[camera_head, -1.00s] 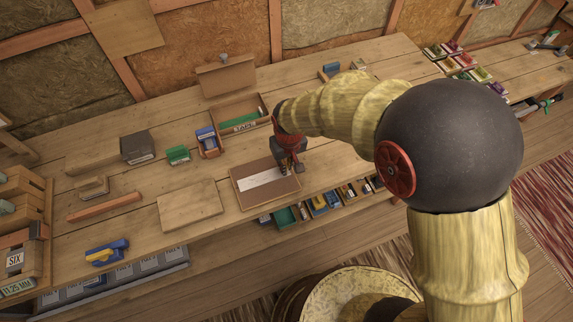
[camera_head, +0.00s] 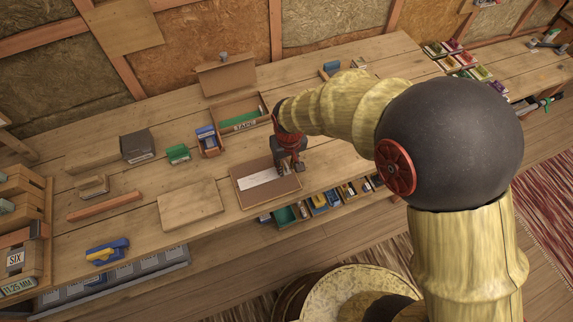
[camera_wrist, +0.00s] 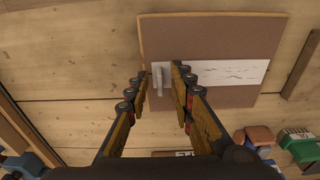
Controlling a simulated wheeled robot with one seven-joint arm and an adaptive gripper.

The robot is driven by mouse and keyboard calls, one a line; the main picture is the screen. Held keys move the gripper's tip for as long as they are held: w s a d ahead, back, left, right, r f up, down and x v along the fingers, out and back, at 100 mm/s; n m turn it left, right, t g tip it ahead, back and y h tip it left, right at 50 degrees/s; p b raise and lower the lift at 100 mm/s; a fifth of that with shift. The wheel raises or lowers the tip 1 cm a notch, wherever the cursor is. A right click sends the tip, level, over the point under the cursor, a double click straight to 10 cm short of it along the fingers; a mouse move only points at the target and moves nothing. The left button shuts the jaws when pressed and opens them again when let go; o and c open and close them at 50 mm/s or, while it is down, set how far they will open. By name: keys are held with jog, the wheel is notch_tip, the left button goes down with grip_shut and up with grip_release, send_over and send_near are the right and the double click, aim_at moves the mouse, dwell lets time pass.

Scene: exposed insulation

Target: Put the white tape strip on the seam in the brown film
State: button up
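A white tape strip (camera_head: 262,177) with dark marks lies across the middle of a flat brown film panel (camera_head: 250,201) on the workbench. In the wrist view the strip (camera_wrist: 230,73) runs left to right over the brown film (camera_wrist: 210,27). A small pale upright tab (camera_wrist: 158,79) stands at the strip's left end there. My gripper (camera_wrist: 160,88) is around this tab, with a visible gap on both sides. In the head view my gripper (camera_head: 289,168) is over the panel's right part. I see no seam; the strip and fingers cover part of the film.
A tray labelled TAPE (camera_head: 240,125) is behind the panel. Open bins (camera_head: 320,205) sit below the front edge.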

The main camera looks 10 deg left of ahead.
notch_tip(320, 180, up, 12)
jog(key=p, duration=0.2)
jog(key=s+d+r+m+t, duration=0.2)
jog(key=s+d+r+m, duration=0.1)
jog(key=d+r, duration=1)
jog(key=s+d+r+m+t, duration=0.1)
jog(key=s+d+r, duration=0.1)
jog(key=s+d, duration=0.3)
jog(key=s+d+r+m+t, duration=0.1)
jog(key=s+d+r+m, duration=0.1)
jog(key=s+d, duration=0.4)
jog(key=d+r, duration=0.1)
jog(key=d, duration=0.2)
jog(key=shift+s+r+t, duration=0.2)
jog(key=shift+r+t, duration=0.15)
jog(key=shift+t, duration=0.05)
jog(key=shift+f, duration=0.1)
jog(key=shift+f+b, duration=0.45)
jog(key=shift+b, duration=0.1)
jog(key=shift+a, duration=0.1)
